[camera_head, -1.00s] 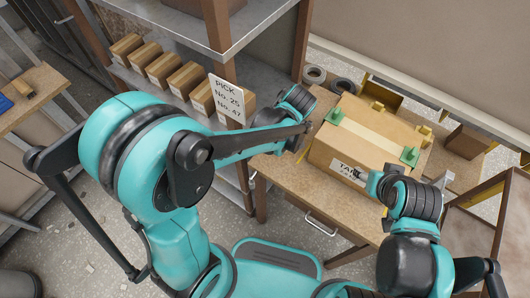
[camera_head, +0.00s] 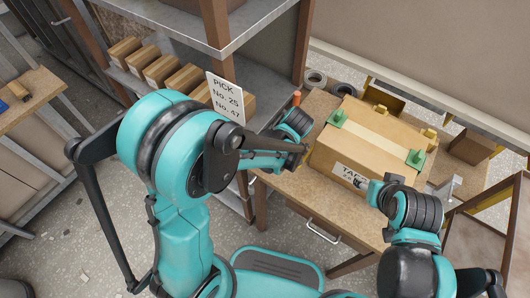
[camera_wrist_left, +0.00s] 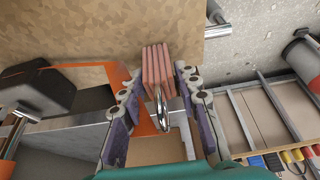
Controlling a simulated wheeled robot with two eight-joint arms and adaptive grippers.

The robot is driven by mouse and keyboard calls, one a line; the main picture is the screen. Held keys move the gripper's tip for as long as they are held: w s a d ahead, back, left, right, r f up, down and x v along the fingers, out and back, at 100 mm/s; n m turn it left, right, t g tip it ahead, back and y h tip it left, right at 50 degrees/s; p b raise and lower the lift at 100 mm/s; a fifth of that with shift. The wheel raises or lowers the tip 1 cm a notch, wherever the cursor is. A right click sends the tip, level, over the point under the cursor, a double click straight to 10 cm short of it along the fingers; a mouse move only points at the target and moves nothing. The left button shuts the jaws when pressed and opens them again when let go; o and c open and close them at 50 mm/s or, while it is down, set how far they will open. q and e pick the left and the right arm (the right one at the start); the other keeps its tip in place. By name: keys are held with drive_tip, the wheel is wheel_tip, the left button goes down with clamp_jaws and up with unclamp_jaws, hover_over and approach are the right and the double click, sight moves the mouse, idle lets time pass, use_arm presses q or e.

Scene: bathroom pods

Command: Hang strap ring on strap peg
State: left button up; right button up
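In the left wrist view, a folded pinkish strap (camera_wrist_left: 157,68) stands in front of a mottled brown surface. A shiny metal ring (camera_wrist_left: 162,112) sits at its near end. My left gripper (camera_wrist_left: 157,75) is open, one finger on each side of strap and ring, with narrow gaps showing. In the head view my left gripper is mostly hidden behind its ribbed wrist, left of the carton; a small orange thing (camera_head: 297,98) shows just above it. My right gripper (camera_head: 366,185) is by the carton's label; its fingers are too small to judge. I cannot tell which fitting is the strap peg.
A taped carton (camera_head: 345,150) with green clips stands on the wooden table (camera_head: 300,195). A metal bracket (camera_head: 449,188) stands at its right. A shelf with small boxes (camera_head: 160,70) and a PICK sign (camera_head: 227,97) is at left.

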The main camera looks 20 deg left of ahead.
use_arm(q)
drive_tip(key=shift+o, duration=0.3)
drive_tip(key=shift+d+r+p, duration=0.1)
drive_tip(key=shift+r+p, duration=0.2)
drive_tip(key=p+v, duration=0.3)
drive_tip(key=v, duration=0.4)
drive_tip(key=shift+s, duration=0.25)
